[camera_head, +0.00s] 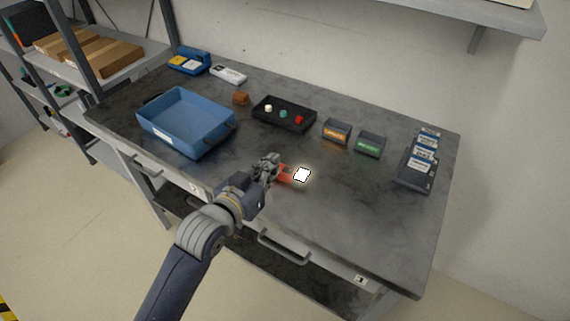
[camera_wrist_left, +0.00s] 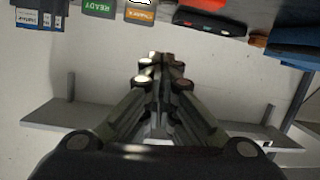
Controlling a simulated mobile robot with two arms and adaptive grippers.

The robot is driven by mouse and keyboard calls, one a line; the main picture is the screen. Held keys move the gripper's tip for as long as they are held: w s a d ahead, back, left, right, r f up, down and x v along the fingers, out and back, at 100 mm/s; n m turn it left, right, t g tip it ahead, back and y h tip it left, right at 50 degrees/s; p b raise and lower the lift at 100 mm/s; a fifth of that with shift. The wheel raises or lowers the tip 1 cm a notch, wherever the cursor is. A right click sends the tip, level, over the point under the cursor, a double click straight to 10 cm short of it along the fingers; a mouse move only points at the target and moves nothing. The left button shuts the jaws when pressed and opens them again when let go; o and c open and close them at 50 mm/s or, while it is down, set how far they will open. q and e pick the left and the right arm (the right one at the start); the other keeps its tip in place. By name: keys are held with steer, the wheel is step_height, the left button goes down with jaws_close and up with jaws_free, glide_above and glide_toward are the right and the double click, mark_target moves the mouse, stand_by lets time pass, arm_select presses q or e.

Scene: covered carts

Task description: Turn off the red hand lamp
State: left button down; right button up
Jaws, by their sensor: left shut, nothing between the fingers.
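The red hand lamp (camera_head: 286,173) lies on the grey workbench near its front middle. Its square head (camera_head: 302,175) glows white, so the lamp is lit. My left gripper (camera_head: 270,163) is shut and empty, at the lamp's left end, and hides part of the red body. I cannot tell whether it touches the lamp. In the left wrist view, the shut fingers (camera_wrist_left: 161,66) point up the picture, and a bright white patch shows at the top edge. My right gripper is not in view.
A blue bin (camera_head: 187,123) stands left on the workbench (camera_head: 340,220). Behind the lamp are a black tray (camera_head: 284,113) with three knobs, an orange-labelled holder (camera_head: 336,131) and a green-labelled holder (camera_head: 369,144). Dark labelled cases (camera_head: 417,163) stand right. The front right is clear.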

arm_select(q)
glide_above(288, 170)
steer(key=s+a, duration=0.1)
steer(key=s, duration=0.1)
steer(key=f, duration=0.2)
steer(key=f+p, duration=0.1)
steer(key=f, duration=0.1)
steer(key=shift+w+f, duration=0.25)
steer(key=shift+s+d+f, duration=0.1)
steer(key=shift+f, duration=0.45)
